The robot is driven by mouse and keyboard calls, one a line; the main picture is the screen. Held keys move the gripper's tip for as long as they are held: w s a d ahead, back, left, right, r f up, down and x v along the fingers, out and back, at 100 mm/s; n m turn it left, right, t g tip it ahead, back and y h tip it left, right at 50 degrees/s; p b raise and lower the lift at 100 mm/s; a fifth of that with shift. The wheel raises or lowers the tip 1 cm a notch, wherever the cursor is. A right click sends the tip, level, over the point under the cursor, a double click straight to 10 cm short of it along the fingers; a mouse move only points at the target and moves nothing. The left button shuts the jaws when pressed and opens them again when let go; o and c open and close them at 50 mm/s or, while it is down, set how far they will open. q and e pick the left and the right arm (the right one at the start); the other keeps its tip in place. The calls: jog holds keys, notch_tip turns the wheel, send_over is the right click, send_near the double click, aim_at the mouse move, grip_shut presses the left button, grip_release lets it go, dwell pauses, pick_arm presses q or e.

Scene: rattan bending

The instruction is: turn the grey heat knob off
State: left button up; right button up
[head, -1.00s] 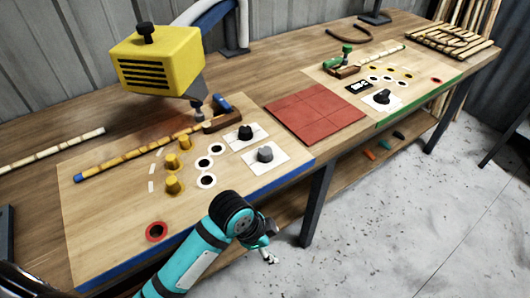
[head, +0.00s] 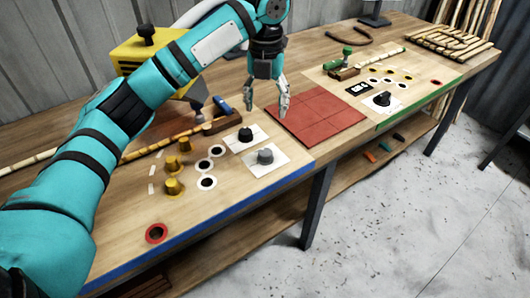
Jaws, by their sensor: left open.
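The grey heat knob (head: 265,157) sits on a white plate near the blue front edge of the left board. Its pointer is too small to read. A black knob (head: 245,135) stands on another white plate just behind it. My left gripper (head: 269,103) is open and empty, pointing down above the bench, behind and apart from the grey knob in the picture. It is near the left edge of the red tiled mat (head: 316,113). My right gripper is out of view.
My left arm partly hides the yellow heater (head: 130,45) and the rattan pole (head: 150,148). Yellow pegs (head: 172,164) and ringed holes stand left of the knobs. A second board with another black knob (head: 383,98) lies to the right.

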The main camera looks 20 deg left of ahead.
aim_at(265, 153)
pick_arm(q)
notch_tip(265, 153, down, 17)
jog(key=shift+a+r+p, duration=0.1)
jog(key=shift+a+p, duration=0.05)
jog(key=shift+p, duration=0.3)
jog(key=shift+r, duration=0.1)
jog(key=c, duration=1.1)
